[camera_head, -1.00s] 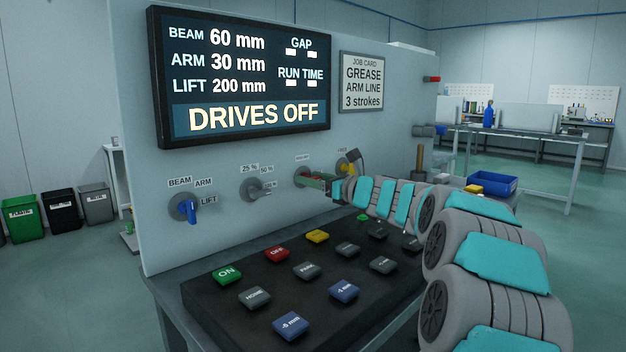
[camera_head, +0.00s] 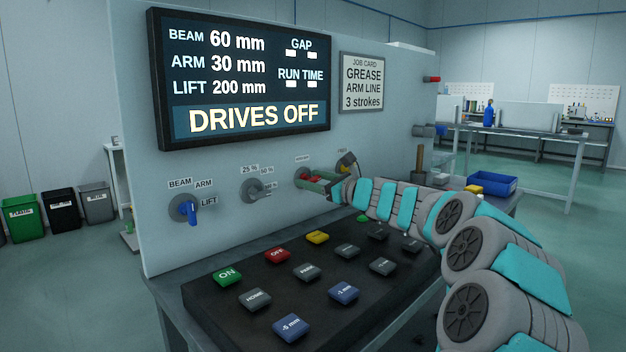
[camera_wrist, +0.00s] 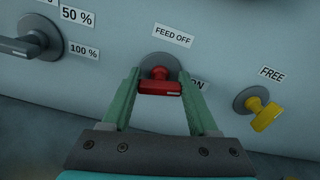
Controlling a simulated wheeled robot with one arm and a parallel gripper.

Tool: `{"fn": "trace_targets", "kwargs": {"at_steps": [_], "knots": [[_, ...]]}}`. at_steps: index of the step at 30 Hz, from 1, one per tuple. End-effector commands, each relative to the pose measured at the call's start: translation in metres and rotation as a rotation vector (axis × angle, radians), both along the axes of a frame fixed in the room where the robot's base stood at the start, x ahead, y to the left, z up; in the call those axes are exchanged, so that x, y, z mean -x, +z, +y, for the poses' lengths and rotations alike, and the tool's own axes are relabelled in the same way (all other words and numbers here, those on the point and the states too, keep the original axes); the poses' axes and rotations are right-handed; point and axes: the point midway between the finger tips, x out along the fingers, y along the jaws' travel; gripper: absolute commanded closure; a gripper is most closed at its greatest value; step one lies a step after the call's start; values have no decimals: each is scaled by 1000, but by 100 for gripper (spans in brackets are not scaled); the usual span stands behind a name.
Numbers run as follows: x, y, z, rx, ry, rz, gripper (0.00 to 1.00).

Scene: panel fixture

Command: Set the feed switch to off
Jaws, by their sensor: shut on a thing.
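The feed switch is a red handle (camera_wrist: 160,88) on a round grey dial on the upright panel. In the wrist view the "FEED OFF" label (camera_wrist: 172,35) is above it, and the "ON" label (camera_wrist: 196,83) to its right is partly covered by a finger. My gripper (camera_wrist: 158,76) has its green fingers on either side of the red handle and is shut on it. In the head view my gripper (camera_head: 319,183) is at the same switch, which it largely hides. I cannot tell exactly which label the handle points to.
A yellow switch (camera_wrist: 265,115) marked "FREE" is close on the right. A grey percent selector (camera_head: 259,190) and a blue selector (camera_head: 189,209) are to the left. A dark console (camera_head: 215,301) with several push-buttons lies below the arm. The display (camera_head: 240,80) reads "DRIVES OFF".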

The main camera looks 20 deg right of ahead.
Motion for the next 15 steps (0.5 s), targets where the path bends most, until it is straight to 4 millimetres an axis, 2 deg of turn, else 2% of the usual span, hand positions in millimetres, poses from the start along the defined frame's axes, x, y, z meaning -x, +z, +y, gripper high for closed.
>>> {"fn": "trace_targets", "kwargs": {"at_steps": [15], "knots": [[1, -3, 2, 447, -2, -167, 96]]}}
